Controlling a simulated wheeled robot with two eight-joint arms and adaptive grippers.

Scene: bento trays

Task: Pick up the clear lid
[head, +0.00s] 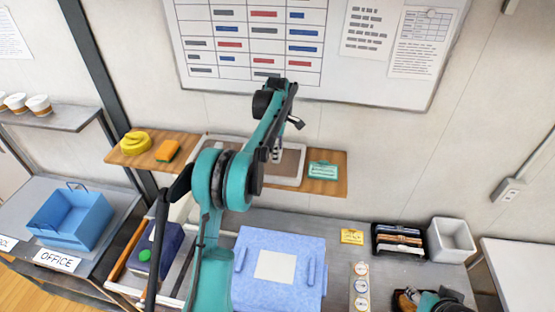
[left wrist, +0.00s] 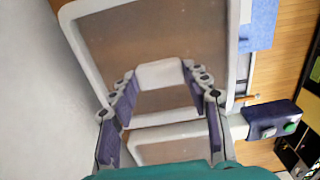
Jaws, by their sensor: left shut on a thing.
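The clear lid (head: 291,163) is a see-through panel with a pale, rounded rim, at the wooden shelf on the back wall. In the left wrist view the clear lid (left wrist: 83,50) shows large, with shelf-coloured brown seen through it. My left gripper (head: 277,155) reaches down to it from above. In the left wrist view the fingers of my left gripper (left wrist: 158,72) stand on both sides of a white raised handle (left wrist: 160,75) and are shut on it. Whether the lid touches the shelf is hard to tell. The fingers of my right gripper do not show.
The shelf (head: 329,188) also holds a yellow item (head: 135,142), an orange item (head: 167,150) and a green box (head: 323,170). A whiteboard (head: 350,92) hangs close above the shelf.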

